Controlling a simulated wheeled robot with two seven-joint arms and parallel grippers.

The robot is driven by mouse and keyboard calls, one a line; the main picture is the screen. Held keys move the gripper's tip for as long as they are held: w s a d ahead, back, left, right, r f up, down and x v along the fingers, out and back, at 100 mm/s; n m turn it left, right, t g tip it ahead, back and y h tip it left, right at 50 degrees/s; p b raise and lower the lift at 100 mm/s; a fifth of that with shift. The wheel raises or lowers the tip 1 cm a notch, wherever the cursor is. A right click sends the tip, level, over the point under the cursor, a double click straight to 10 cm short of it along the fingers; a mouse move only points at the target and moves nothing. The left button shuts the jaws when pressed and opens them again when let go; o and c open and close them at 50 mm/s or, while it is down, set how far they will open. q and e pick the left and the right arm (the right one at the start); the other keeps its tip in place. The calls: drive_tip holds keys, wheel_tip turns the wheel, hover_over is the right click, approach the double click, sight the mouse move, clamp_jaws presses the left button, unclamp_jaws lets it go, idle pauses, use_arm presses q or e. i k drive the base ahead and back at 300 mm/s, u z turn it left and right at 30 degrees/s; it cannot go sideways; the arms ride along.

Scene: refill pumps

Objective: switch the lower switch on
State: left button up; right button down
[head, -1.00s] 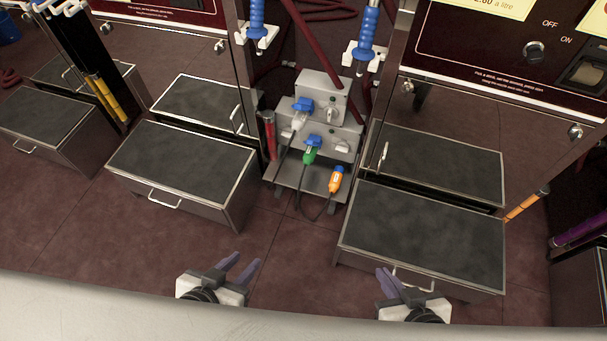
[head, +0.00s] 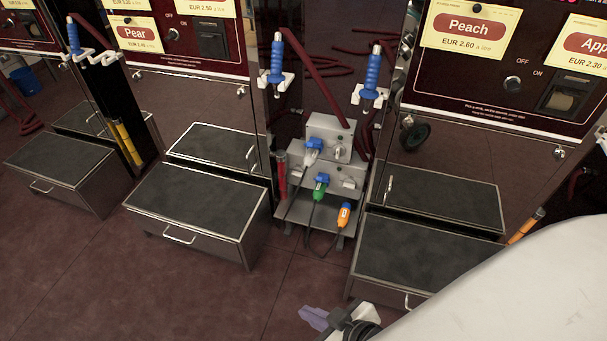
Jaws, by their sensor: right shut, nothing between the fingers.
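A stepped grey socket unit stands between the two pumps. Its upper box (head: 325,127) has a rotary switch (head: 339,151). Its lower box (head: 310,173) has the lower switch (head: 348,183), a small light knob on the right side of its face. The knob is too small to tell whether it is on or off. A blue-and-white plug (head: 312,149) and a blue-and-green plug (head: 321,186) sit at the unit's left. My right gripper (head: 311,318) is shut and empty at the bottom edge, well in front of the unit and apart from it. My left gripper is out of view.
An orange plug (head: 344,214) hangs low at the unit's front, with dark cables beside it. Grey-topped steps stand left (head: 198,203) and right (head: 425,250) of the unit. Blue nozzles (head: 277,62) hang above. The floor (head: 215,295) in front is clear.

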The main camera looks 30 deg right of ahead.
sight(348, 183)
drive_tip(key=u, duration=0.35)
drive_tip(key=i, duration=0.85)
drive_tip(key=z, duration=0.75)
drive_tip(key=i, duration=0.7)
drive_tip(key=z, duration=0.75)
